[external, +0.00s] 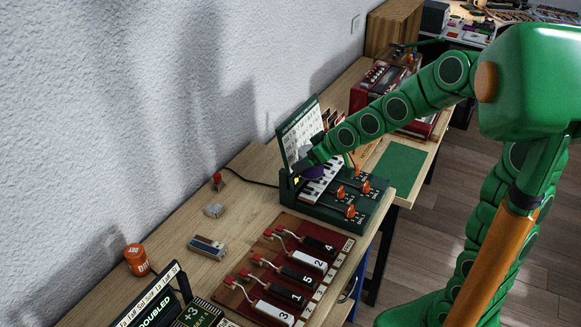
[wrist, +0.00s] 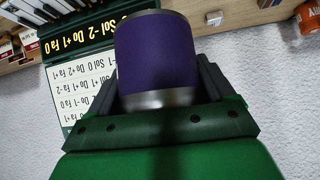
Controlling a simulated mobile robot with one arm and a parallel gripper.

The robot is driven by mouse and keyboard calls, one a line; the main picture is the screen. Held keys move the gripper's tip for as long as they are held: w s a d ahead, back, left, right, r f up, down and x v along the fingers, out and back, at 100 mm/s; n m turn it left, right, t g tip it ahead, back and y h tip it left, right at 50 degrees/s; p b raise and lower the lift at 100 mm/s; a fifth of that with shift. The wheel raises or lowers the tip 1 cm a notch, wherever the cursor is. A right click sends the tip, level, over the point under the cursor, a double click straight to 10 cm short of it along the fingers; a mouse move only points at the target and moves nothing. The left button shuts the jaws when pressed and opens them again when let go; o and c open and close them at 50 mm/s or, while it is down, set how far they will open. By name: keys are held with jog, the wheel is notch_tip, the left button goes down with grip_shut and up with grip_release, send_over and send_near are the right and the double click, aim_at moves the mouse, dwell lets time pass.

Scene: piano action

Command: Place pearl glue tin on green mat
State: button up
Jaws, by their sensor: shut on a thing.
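My gripper (external: 303,163) is shut on a purple tin (wrist: 156,55) with silver rims. In the wrist view the tin sits between the two dark fingers; no label shows on it, so I cannot tell whether it is the pearl glue tin. In the external view a small part of the purple tin (external: 314,172) shows under my gripper, in front of the keyboard box's raised lid. The green mat (external: 399,164) lies flat on the far table to the right of the box, and its visible part is bare.
The green keyboard box (external: 343,205) with its open lid (external: 299,135) stands under my arm. A red machine (external: 378,88) is behind the mat. An orange tin (external: 137,260), a small grey object (external: 213,210) and a board of numbered keys (external: 290,268) are on the near table.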

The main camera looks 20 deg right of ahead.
jog(key=w+d+m+t+h, duration=0.1)
jog(key=w+d+m+h, duration=0.15)
jog(key=d, duration=1.05)
jog(key=w+d+m+h, duration=0.2)
jog(key=w+d+m, duration=0.15)
jog(key=d, duration=1.05)
jog(key=w+d+m+t+h, duration=0.1)
jog(key=w+d+m+h, duration=0.2)
jog(key=d, duration=1)
send_over(396, 168)
jog(key=s, duration=0.1)
jog(key=shift+m+y, duration=0.25)
jog(key=shift+m, duration=0.15)
notch_tip(396, 168, down, 20)
jog(key=shift+s+a+f, duration=0.15)
jog(key=shift+f, duration=0.05)
jog(key=shift+x, duration=0.9)
jog(key=shift+f, duration=1.6)
jog(key=shift+f, duration=0.15)
